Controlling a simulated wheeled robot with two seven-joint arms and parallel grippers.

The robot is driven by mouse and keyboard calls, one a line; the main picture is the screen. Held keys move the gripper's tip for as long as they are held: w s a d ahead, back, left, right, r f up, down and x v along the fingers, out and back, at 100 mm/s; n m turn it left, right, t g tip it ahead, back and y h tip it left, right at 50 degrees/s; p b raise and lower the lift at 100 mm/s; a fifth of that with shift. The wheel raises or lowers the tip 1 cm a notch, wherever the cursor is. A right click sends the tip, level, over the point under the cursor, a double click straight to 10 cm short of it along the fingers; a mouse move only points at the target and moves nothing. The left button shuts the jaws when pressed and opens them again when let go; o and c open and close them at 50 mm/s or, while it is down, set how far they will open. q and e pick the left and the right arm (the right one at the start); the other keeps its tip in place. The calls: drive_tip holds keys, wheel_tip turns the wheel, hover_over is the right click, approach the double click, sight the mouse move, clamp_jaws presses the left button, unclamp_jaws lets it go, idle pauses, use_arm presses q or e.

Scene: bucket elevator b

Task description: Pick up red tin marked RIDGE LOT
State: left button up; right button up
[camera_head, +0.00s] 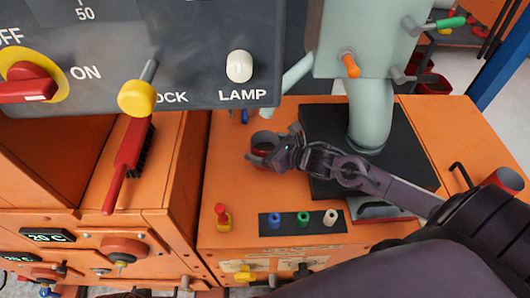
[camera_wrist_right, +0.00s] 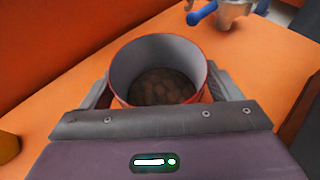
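The red tin (camera_wrist_right: 113,93) is open-topped, with grey inner walls and brown lumpy contents. In the right wrist view it stands upright between the fingers of my right gripper (camera_wrist_right: 160,92), which appear to touch it on both sides with no clear gap. In the head view the tin (camera_head: 264,138) is over the orange cabinet top, partly covered by my right gripper (camera_head: 274,155). No marking on the tin can be read. Whether it rests on the surface is hard to tell. My left gripper is not in view.
A grey-green machine column (camera_head: 371,115) stands on a black plate (camera_head: 408,150) right of the tin. Coloured plugs (camera_head: 302,219) and a red-yellow switch (camera_head: 222,217) sit in front.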

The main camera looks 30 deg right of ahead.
drive_tip(key=c, duration=0.9)
drive_tip(key=shift+r, duration=0.1)
